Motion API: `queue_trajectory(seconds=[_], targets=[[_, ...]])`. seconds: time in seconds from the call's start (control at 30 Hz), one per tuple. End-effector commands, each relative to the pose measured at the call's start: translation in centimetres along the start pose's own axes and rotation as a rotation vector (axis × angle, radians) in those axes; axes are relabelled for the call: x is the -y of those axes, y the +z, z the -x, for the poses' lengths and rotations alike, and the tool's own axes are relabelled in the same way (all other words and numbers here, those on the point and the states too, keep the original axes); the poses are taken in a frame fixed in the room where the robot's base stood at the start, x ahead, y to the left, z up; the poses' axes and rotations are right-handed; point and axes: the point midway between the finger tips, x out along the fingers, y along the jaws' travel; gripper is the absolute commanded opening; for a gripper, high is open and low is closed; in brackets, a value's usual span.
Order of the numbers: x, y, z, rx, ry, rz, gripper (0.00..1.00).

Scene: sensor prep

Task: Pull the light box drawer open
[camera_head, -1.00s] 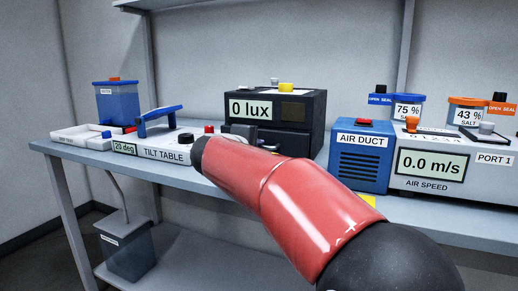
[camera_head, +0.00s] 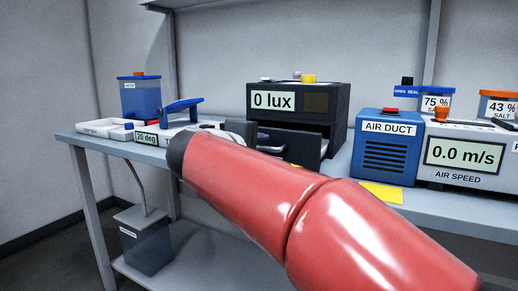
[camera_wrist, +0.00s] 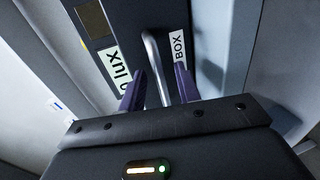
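The black light box (camera_head: 340,98), with a "0 lux" display, stands on the bench in the head view. Its drawer (camera_head: 307,150) juts out from the lower front toward me, with a dark opening above it. In the wrist view the grey bar handle (camera_wrist: 152,50) stands on the dark drawer front, beside a "BOX" label. My gripper (camera_wrist: 160,78) has its two purple fingers on either side of the handle. Gaps show between fingers and bar, so it looks open around the handle. My red arm hides part of the drawer in the head view.
A blue air duct box (camera_head: 386,155) stands close to the right of the light box, with a yellow note (camera_head: 381,192) on the bench in front. The air speed meter (camera_head: 463,154) is further right. The tilt table's blue handle (camera_head: 181,106) stands at left.

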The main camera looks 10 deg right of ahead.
Motion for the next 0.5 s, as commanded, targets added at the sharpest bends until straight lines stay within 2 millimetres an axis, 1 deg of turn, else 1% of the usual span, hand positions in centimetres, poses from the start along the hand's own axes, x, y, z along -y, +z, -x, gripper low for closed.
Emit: queue_trajectory(seconds=[0.27, 0.37, 0.5], targets=[[-0.1, 0.0, 0.2, -0.001, 0.001, -0.001, 0.32], [-0.1, -0.1, 1.1, -0.003, 0.002, -0.001, 0.32], [-0.1, -0.1, 3.5, -0.004, 0.003, 0.000, 0.32]])
